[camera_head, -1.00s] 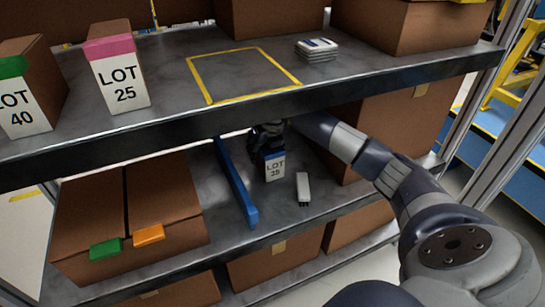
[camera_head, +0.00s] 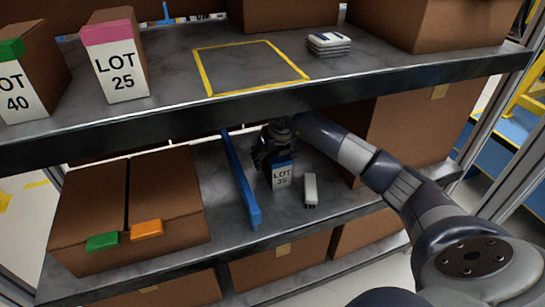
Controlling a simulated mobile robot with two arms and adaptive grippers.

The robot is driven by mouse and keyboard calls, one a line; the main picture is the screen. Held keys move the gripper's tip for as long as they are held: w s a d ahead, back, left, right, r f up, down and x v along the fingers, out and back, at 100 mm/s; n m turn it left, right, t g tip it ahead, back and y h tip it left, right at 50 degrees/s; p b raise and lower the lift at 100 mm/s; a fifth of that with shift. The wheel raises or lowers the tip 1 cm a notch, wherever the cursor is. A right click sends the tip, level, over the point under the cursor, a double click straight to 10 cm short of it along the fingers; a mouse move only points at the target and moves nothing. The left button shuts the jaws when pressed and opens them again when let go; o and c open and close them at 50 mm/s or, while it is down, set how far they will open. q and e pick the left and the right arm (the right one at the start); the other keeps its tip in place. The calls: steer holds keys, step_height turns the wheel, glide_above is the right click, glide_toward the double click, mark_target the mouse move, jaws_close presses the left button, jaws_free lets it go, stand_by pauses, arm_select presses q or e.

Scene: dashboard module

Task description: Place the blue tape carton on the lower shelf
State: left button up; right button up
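The blue tape carton (camera_head: 281,176) is a small box with a blue top band and a white LOT label. It stands upright at the lower shelf (camera_head: 288,223), right of the blue divider; I cannot tell whether its base touches the shelf. My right gripper (camera_head: 272,152) reaches in under the upper shelf and is at the carton's top, behind and left of it. Its fingers are dark and partly hidden, so its grip is unclear. My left gripper is out of view.
The blue divider (camera_head: 240,182) is left of the carton, and a small white device (camera_head: 310,189) lies right of it. Brown boxes (camera_head: 88,212) fill the shelf's left. The upper shelf edge (camera_head: 200,122) hangs above. A yellow outlined square (camera_head: 250,68) up there is empty.

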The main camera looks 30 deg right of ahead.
mark_target(274, 161)
steer(key=shift+r, duration=0.35)
steer(key=p+v, duration=0.1)
steer(key=v, duration=0.4)
steer(key=shift+s+r, duration=0.15)
steer(key=shift+r, duration=0.05)
steer(key=shift+s+r, duration=0.2)
steer(key=shift+r, duration=0.2)
arm_select(q)
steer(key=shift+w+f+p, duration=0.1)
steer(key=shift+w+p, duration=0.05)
steer(key=shift+p, duration=0.15)
arm_select(e)
steer(key=shift+s+a+r, duration=0.1)
steer(key=shift+s+r, duration=0.05)
steer(key=shift+r, duration=0.2)
